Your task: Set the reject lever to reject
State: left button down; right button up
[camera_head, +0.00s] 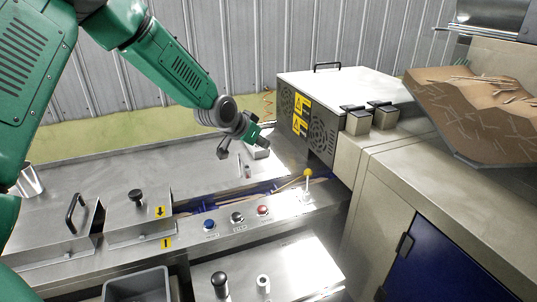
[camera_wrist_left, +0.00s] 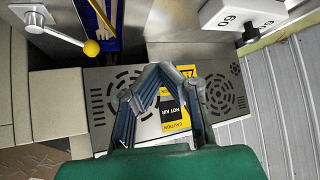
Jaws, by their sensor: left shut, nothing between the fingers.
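A lever with a yellow ball knob (camera_head: 308,173) stands on the metal control panel, right of the push buttons. In the left wrist view, its silver arm runs from a round pivot to the yellow knob (camera_wrist_left: 91,47) at the upper left. No reject marking is readable. My left gripper (camera_head: 243,146) hangs above the machine bed, left of and beyond the lever and apart from it. In the left wrist view, its fingertips (camera_wrist_left: 160,70) meet in front of the vented housing, with nothing between them. My right gripper is not in view.
Blue, black and red buttons (camera_head: 237,217) line the panel. The vented housing (camera_head: 308,122) with yellow warning labels stands right of my left gripper. A blue channel (camera_wrist_left: 97,20) with sticks runs beside the lever. A white box marked 60 (camera_wrist_left: 240,18) is at the upper right.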

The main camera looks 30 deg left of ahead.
aim_at(308, 173)
jog(key=k+l, duration=0.8)
jog(key=k, duration=0.05)
